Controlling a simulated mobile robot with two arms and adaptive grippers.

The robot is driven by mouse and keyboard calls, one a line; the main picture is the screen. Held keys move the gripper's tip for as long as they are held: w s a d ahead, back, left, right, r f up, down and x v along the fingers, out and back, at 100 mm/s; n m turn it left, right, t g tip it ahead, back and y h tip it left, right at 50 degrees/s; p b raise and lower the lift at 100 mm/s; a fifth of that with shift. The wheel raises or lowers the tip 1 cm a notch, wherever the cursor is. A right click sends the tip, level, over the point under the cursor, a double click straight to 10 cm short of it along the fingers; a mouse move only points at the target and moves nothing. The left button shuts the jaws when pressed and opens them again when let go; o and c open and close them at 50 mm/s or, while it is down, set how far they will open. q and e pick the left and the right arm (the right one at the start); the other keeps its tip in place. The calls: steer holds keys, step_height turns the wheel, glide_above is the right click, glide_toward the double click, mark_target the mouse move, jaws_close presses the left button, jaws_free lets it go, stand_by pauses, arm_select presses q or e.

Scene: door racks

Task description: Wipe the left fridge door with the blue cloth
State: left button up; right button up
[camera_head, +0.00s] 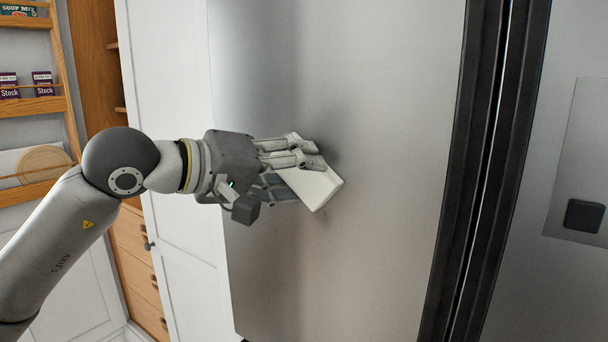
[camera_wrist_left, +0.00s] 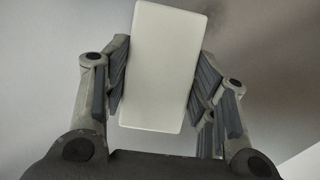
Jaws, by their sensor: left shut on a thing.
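The left fridge door (camera_head: 385,150) is a tall, brushed metal panel filling the middle of the head view. My left gripper (camera_head: 297,172) is in front of it, shut on a white rectangular block (camera_head: 318,187). The block looks like a sponge or pad, and no blue cloth shows in either view. In the left wrist view the white block (camera_wrist_left: 165,65) sits between the two finger pads, tilted slightly. The block is at or very close to the door surface; I cannot tell if it touches. My right gripper is out of view.
A dark vertical gap and handle edge (camera_head: 490,160) separates this door from the right fridge door (camera_head: 560,60), which has a dispenser panel (camera_head: 585,160). White cabinet doors (camera_head: 175,120) and a wooden rack (camera_head: 35,105) with boxes stand at left.

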arm_select(q)
steer(key=shift+a, duration=0.1)
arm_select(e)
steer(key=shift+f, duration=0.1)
arm_select(q)
steer(key=shift+s+a+f+b, duration=0.1)
steer(key=shift+b, duration=0.2)
steer(key=s+a+b, duration=0.1)
steer(key=s, duration=0.1)
steer(key=s+a+b, duration=0.1)
steer(key=s+a, duration=0.1)
steer(key=shift+s+a+b, duration=0.1)
steer(key=shift+s+b, duration=0.15)
steer(key=shift+b, duration=0.1)
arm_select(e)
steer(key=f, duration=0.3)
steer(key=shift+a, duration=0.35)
arm_select(q)
steer(key=shift+s, duration=0.1)
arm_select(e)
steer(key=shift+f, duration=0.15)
